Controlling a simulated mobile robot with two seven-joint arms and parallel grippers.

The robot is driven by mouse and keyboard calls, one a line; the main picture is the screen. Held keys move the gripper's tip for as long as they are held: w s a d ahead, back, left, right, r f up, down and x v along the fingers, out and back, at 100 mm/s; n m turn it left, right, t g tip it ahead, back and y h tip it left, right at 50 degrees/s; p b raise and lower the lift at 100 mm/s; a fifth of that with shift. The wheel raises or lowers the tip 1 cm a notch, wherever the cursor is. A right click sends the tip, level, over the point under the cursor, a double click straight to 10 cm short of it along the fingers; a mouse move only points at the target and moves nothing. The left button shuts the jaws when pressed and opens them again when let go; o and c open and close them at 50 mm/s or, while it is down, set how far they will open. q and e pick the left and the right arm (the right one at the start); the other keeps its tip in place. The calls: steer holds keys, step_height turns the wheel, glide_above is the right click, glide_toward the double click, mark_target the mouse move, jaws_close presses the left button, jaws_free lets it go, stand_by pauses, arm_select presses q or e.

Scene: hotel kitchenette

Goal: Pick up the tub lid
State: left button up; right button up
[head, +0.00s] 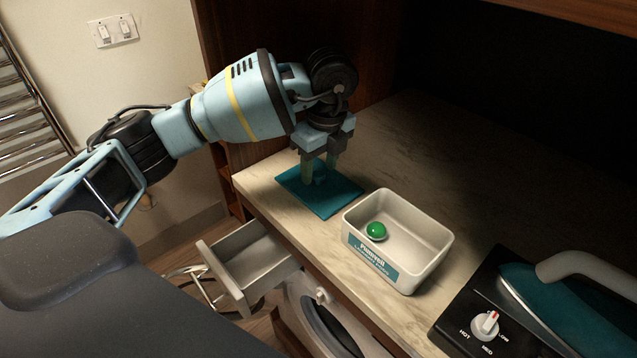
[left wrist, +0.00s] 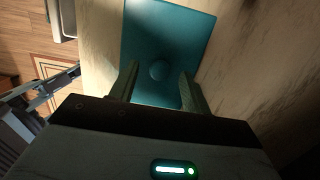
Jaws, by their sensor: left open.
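The tub lid is a flat teal rectangle (head: 340,197) lying on the counter at the left of the tub. In the left wrist view the lid (left wrist: 187,35) has a small round knob (left wrist: 159,70) near its middle. My left gripper (head: 319,180) points down over the lid. In the left wrist view its open fingers (left wrist: 159,85) stand on either side of the knob, with gaps visible. Whether the fingertips touch the lid cannot be told. The white tub (head: 437,243) stands open with a green ball (head: 376,231) in it. My right gripper is not in view.
An iron (head: 570,305) rests on a black base with a dial (head: 487,325) at the right. A drawer (head: 250,262) hangs open below the counter's front edge. The counter (head: 440,140) behind the lid and tub is clear.

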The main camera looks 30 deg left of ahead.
mark_target(320, 174)
arm_select(q)
steer(key=shift+f, duration=0.45)
jaws_close()
step_height(320, 174, up, 10)
steer(key=shift+p, duration=0.35)
